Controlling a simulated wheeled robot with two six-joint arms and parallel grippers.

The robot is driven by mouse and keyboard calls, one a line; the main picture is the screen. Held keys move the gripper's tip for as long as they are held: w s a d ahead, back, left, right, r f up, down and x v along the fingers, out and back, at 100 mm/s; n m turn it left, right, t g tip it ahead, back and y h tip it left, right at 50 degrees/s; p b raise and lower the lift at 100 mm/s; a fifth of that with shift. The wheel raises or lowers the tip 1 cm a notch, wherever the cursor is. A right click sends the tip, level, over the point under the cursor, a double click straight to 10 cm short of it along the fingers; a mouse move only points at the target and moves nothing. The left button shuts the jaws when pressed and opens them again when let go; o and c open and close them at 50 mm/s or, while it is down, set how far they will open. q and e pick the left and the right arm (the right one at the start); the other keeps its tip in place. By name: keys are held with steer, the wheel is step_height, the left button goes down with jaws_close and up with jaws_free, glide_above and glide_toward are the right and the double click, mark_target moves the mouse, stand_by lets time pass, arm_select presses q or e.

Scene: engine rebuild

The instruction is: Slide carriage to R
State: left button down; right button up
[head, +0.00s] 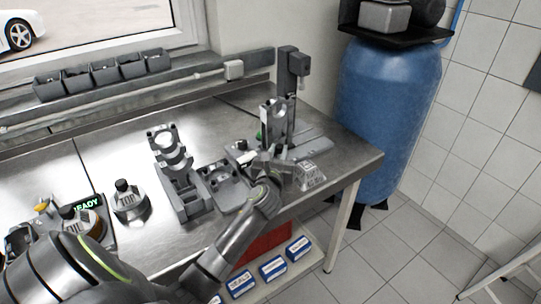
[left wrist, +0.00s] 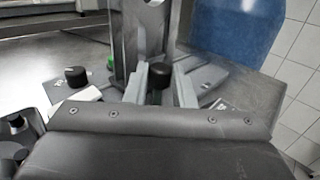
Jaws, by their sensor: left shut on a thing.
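My left arm reaches across the bench, and its gripper (head: 272,163) is at the front of the grey slide fixture. In the left wrist view the two fingers (left wrist: 159,88) stand on either side of a black knob (left wrist: 158,74), shut on it. The knob seems to belong to the carriage (head: 274,118), an upright grey block with a round opening, beside the dark post (head: 289,80). Flat grey rails (head: 312,139) extend to the right of the carriage. The letter marks on the fixture cannot be read. My right gripper is out of view.
A grey cradle stand (head: 168,160), a tray-like fixture (head: 222,184) and a black-capped bottle (head: 129,203) stand left of the gripper. A clear block (head: 310,176) sits near the bench's right front. A blue barrel (head: 386,115) stands beyond the bench edge.

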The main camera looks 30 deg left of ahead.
arm_select(q)
steer(key=w, duration=0.1)
steer(key=w+d, duration=0.1)
steer(key=w, duration=0.1)
steer(key=w+d, duration=0.1)
steer(key=w, duration=0.1)
steer(key=shift+w, duration=0.15)
steer(key=c, duration=1.2)
jaws_free()
steer(key=shift+d, duration=0.1)
steer(key=v, duration=1.7)
steer(key=shift+s, duration=0.3)
steer(key=shift+f, duration=0.1)
